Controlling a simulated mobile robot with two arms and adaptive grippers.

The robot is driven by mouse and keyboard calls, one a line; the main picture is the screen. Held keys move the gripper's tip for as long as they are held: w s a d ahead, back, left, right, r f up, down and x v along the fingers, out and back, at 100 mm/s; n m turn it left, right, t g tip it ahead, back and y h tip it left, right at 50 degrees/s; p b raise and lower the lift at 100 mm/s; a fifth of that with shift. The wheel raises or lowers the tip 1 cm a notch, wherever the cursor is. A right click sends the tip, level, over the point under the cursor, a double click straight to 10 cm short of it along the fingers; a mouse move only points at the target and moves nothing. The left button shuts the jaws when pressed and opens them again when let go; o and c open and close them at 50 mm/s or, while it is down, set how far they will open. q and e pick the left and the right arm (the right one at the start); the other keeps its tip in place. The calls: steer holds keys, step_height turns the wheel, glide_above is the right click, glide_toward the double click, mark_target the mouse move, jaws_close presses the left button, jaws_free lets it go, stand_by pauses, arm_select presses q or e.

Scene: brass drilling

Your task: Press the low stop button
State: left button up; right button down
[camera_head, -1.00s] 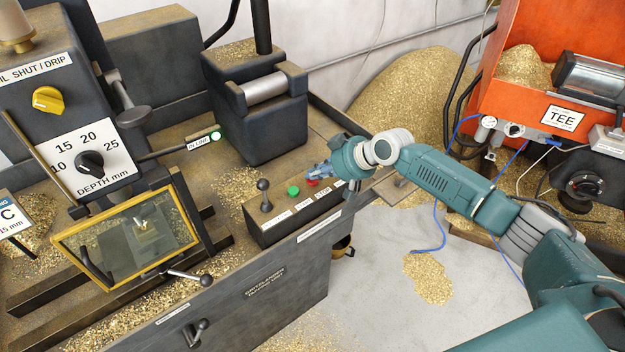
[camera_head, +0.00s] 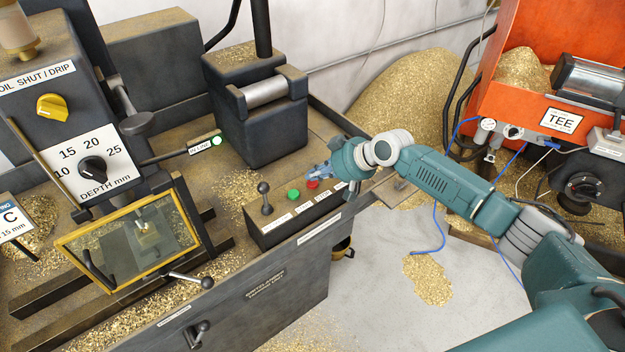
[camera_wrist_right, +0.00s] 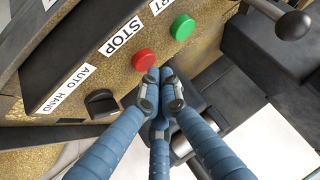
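The low stop button is a red round button (camera_head: 312,184) on the dark control box at the front of the machine. In the right wrist view the red button (camera_wrist_right: 143,60) sits beside the STOP label (camera_wrist_right: 121,37). My right gripper (camera_head: 318,171) is at the button. Its blue fingers are drawn together with tips meeting (camera_wrist_right: 158,80) just below the button in the wrist view, holding nothing. I cannot tell whether the tips touch the button. My left gripper does not show.
A green button (camera_head: 293,194) and a black ball-topped lever (camera_head: 264,196) stand on the same control box (camera_head: 277,235). A black AUTO/HAND knob (camera_wrist_right: 101,103) is near my fingers. A yellow-framed guard (camera_head: 128,240) is at the left. An orange machine (camera_head: 520,100) stands at the right.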

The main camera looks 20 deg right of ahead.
mark_target(315, 184)
steer(key=shift+r, duration=0.3)
step_height(315, 184, up, 5)
steer(key=p, duration=0.4)
steer(key=shift+f, duration=0.1)
stand_by(0.4)
